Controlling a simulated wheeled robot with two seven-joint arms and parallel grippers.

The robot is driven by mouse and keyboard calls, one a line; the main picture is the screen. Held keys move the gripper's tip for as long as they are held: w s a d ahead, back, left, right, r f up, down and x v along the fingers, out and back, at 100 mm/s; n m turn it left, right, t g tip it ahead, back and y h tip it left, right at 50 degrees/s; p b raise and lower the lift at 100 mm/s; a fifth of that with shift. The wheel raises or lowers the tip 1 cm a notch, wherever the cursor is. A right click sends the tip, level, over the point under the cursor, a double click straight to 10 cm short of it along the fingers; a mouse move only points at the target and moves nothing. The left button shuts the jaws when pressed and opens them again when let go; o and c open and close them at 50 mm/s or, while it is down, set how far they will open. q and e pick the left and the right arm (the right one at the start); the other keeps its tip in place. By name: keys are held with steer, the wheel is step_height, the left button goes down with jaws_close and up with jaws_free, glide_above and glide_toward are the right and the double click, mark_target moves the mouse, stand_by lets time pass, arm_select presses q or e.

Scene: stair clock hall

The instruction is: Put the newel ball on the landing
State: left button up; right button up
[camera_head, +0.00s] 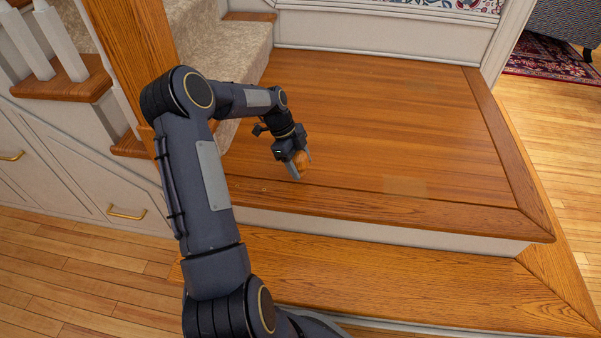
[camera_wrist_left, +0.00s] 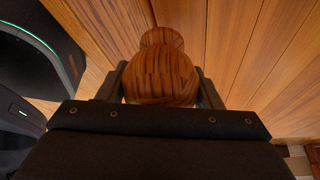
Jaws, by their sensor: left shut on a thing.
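The newel ball (camera_wrist_left: 160,75) is a round, striped brown wooden ball with a smaller knob at its far end. My left gripper (camera_wrist_left: 162,88) is shut on it, with one finger on each side. In the head view the newel ball (camera_head: 301,160) shows between the fingers of the left gripper (camera_head: 298,166), over the left front part of the wooden landing (camera_head: 400,110). I cannot tell whether the ball touches the landing. My right gripper is not in view.
A lower wooden step (camera_head: 400,275) runs along the landing's front. Carpeted stairs (camera_head: 215,45) and a wooden newel post (camera_head: 135,45) stand at the left. The landing's middle and right are clear. A patterned rug (camera_head: 548,58) lies beyond at the right.

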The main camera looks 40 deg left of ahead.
arm_select(q)
steer(key=shift+w+f+b, duration=0.1)
steer(key=shift+f+b, duration=0.95)
steer(key=shift+f, duration=0.85)
steer(key=o, duration=1)
steer(key=shift+r, duration=0.1)
steer(key=w+p+v, duration=0.1)
steer(key=p+v, duration=0.4)
steer(key=v, duration=0.6)
steer(key=s+d+r+n+y, duration=0.1)
steer(key=s+d+r+n, duration=0.2)
steer(key=d+r, duration=0.45)
steer(key=s+d+r+n+t+y, duration=0.1)
steer(key=s+d+r+n+t, duration=0.2)
steer(key=s+d+r+n, duration=0.8)
steer(key=s+d+f+n, duration=0.1)
steer(key=s+d, duration=0.1)
steer(key=s, duration=0.2)
steer(key=s+d+f+n+t, duration=0.1)
steer(key=s+d, duration=0.1)
steer(key=s, duration=0.1)
steer(key=s+d+f+n+h, duration=0.1)
steer(key=s+d+f, duration=0.1)
steer(key=s, duration=0.2)
steer(key=shift+s+t+p, duration=0.3)
steer(key=shift+s+p, duration=0.05)
steer(key=shift+s, duration=0.05)
